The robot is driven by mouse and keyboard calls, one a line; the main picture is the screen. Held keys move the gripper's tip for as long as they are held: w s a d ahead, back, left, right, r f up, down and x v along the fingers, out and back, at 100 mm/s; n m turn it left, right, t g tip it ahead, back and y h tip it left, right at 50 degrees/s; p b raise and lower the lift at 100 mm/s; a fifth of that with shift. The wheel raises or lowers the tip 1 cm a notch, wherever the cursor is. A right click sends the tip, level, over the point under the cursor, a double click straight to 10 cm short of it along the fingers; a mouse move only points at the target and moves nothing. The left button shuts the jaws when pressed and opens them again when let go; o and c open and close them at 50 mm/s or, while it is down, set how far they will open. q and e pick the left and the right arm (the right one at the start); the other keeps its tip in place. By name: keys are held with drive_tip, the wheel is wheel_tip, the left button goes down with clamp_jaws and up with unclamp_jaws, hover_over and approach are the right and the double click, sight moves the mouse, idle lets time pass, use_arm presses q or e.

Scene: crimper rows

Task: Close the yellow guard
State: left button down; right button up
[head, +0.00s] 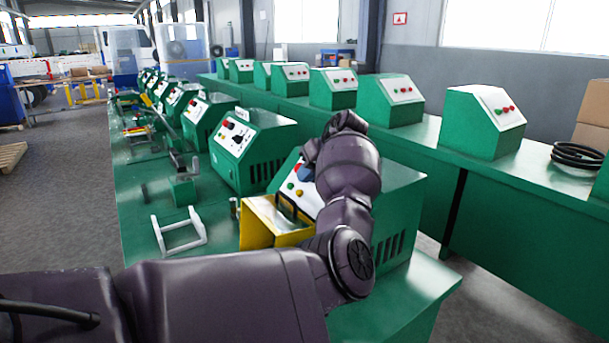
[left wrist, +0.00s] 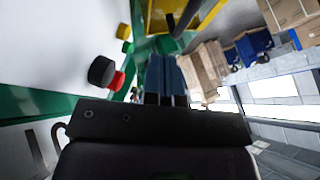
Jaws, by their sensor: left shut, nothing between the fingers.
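The yellow guard (head: 258,222) is on the near green crimper machine (head: 395,190), low at its left side, below the sloped white control panel. My arm hides part of the machine and panel, and I cannot tell the guard's exact angle. In the left wrist view the yellow guard (left wrist: 208,14) shows at the top, with a dark bar in front of it. My left gripper (head: 305,173) is over the panel, above the guard. Its blue fingers (left wrist: 166,72) are shut and empty, pointing toward the guard with no clear contact. My right gripper is not in view.
A white U-shaped handle (head: 180,235) lies on the green bench left of the guard. Another green machine (head: 240,150) stands just behind. The panel's buttons and black knob (left wrist: 101,71) are close to my left gripper.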

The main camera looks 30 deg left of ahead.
sight(280, 201)
use_arm(q)
drive_tip(key=x, duration=0.8)
drive_tip(key=shift+r, duration=0.1)
